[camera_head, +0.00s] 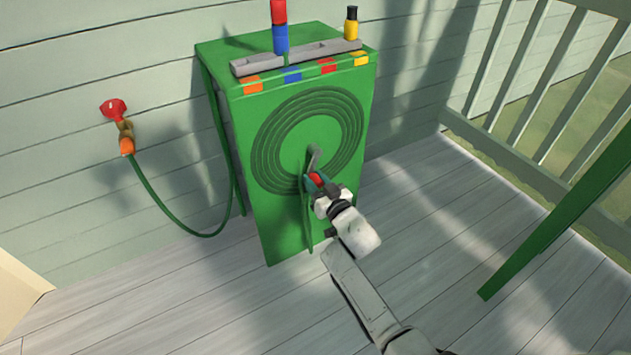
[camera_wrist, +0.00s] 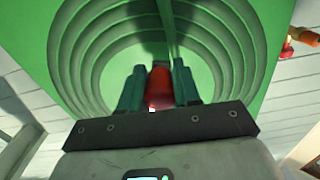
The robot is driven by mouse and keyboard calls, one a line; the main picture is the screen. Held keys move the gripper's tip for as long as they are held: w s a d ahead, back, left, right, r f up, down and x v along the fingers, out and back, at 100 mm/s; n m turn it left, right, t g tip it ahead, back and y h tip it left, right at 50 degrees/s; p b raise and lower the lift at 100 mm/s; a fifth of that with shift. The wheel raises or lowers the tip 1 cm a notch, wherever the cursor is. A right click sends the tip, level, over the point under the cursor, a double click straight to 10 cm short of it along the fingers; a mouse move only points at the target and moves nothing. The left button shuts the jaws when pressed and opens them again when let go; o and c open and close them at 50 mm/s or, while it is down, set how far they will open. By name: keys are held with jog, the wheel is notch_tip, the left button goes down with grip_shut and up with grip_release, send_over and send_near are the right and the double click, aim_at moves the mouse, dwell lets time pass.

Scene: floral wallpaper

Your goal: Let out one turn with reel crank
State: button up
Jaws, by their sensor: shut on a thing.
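The green hose reel cabinet (camera_head: 265,215) stands on the deck against the wall, with coiled green hose (camera_head: 352,125) on its front. The grey crank arm (camera_head: 313,158) shows at the middle of the coil and runs down to my gripper. My gripper (camera_head: 317,180) is shut on the red crank handle (camera_head: 318,179), in front of the lower part of the coil. In the wrist view, the red handle (camera_wrist: 159,88) sits between the two dark teal fingers of my gripper (camera_wrist: 158,85). The crank arm is mostly hidden behind the handle and fingers there.
A grey tray (camera_head: 265,67) on the cabinet holds a red-and-blue piece (camera_head: 280,38) and a yellow-and-black piece (camera_head: 351,24). A hose loops from the wall tap (camera_head: 125,130) at left. A green post (camera_head: 560,225) and railing stand at right; deck between is clear.

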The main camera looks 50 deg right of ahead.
grip_shut()
jog(key=shift+f, duration=0.1)
jog(key=shift+s, duration=0.1)
